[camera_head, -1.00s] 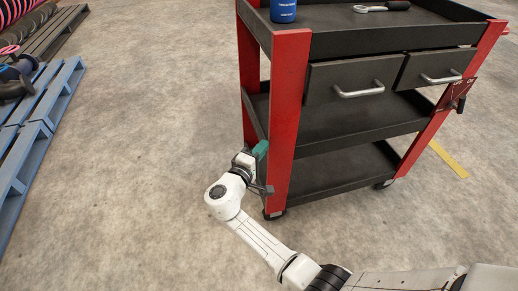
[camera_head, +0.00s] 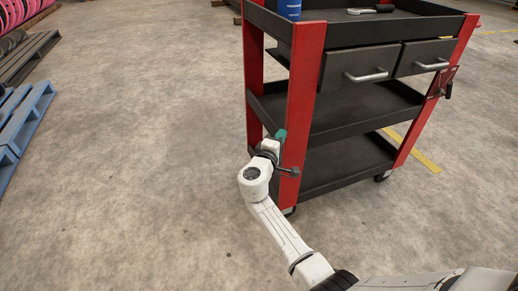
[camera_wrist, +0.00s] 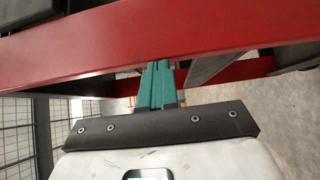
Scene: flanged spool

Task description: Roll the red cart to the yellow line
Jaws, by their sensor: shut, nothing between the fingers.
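The red cart (camera_head: 308,95) has red corner posts, black shelves and two drawers, and stands on castors at the right of the head view. The yellow line (camera_head: 415,151) runs on the floor behind the cart, partly hidden by its right post. My gripper (camera_head: 280,136), with teal fingers, is at the cart's near left post, low down. In the wrist view the shut, empty fingers (camera_wrist: 155,87) point at a red bar of the cart (camera_wrist: 110,42) and reach its edge. I cannot tell whether they press on it.
A blue can (camera_head: 289,9) and a tool (camera_head: 371,9) lie on the cart's top. A blue pallet (camera_head: 28,118) is at the far left. The floor left of the cart is clear.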

